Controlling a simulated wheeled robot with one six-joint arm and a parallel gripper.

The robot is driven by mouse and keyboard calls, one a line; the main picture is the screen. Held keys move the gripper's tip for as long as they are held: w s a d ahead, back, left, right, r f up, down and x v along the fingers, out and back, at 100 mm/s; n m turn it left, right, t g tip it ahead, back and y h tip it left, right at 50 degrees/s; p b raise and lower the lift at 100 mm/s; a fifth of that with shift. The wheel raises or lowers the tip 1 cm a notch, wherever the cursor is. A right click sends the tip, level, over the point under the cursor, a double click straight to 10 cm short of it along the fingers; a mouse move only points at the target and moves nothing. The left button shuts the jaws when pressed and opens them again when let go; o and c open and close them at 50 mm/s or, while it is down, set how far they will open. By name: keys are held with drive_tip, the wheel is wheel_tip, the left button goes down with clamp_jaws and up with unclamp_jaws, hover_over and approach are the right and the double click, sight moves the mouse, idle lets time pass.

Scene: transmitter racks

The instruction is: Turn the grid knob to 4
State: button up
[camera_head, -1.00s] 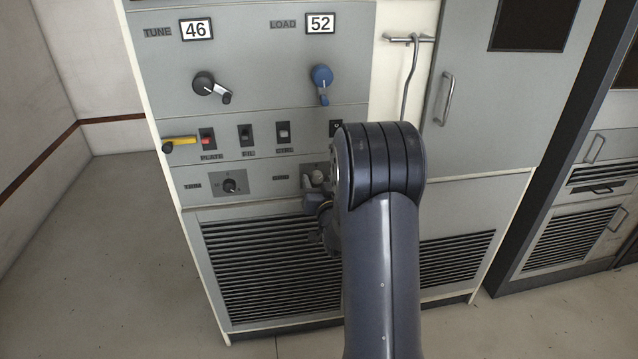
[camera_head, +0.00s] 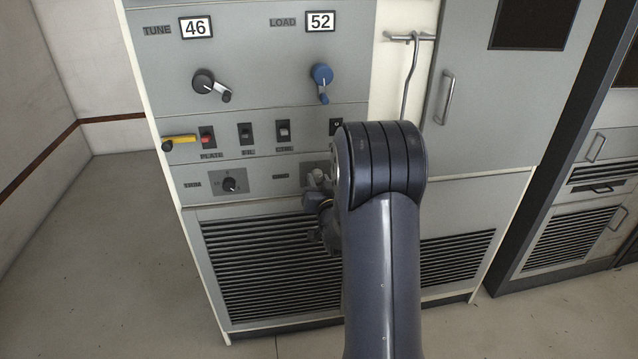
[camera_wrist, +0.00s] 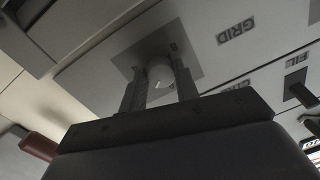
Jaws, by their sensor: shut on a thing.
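The grid knob (camera_wrist: 160,72) is a small round knob on a grey plate, beside the GRID label (camera_wrist: 236,30) in the wrist view. My gripper (camera_wrist: 160,85) has one finger on each side of the knob and is shut on it. A short light mark shows on the knob's face. The scale numbers around it are mostly hidden, so I cannot read the setting. In the head view my gripper (camera_head: 318,182) is at the knob's grey plate (camera_head: 312,167), and my arm hides most of that spot.
The trim knob (camera_head: 229,184) is to the left on the same panel. Above are several switches, including the one with a yellow handle (camera_head: 180,141) beside it, and the tune crank (camera_head: 205,82) and blue load crank (camera_head: 322,76). A hooked rod (camera_head: 411,75) hangs at right.

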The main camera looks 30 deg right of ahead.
drive_tip(key=shift+f, duration=0.1)
drive_tip(key=m+b, duration=0.2)
drive_tip(key=b, duration=0.1)
drive_tip(key=shift+f, duration=0.1)
drive_tip(key=m+b, duration=0.3)
drive_tip(key=shift+m, duration=0.4)
drive_tip(key=m+b, duration=0.3)
drive_tip(key=m, duration=0.1)
drive_tip(key=shift+a+m, duration=0.1)
drive_tip(key=shift+m, duration=0.2)
drive_tip(key=shift+r+m+h+b, duration=0.2)
drive_tip(key=shift+m+h+b, duration=0.2)
drive_tip(key=shift+m+b, duration=1)
drive_tip(key=shift+m+p, duration=0.3)
drive_tip(key=shift+m, duration=0.1)
drive_tip(key=o, duration=1)
drive_tip(key=shift+c, duration=0.2)
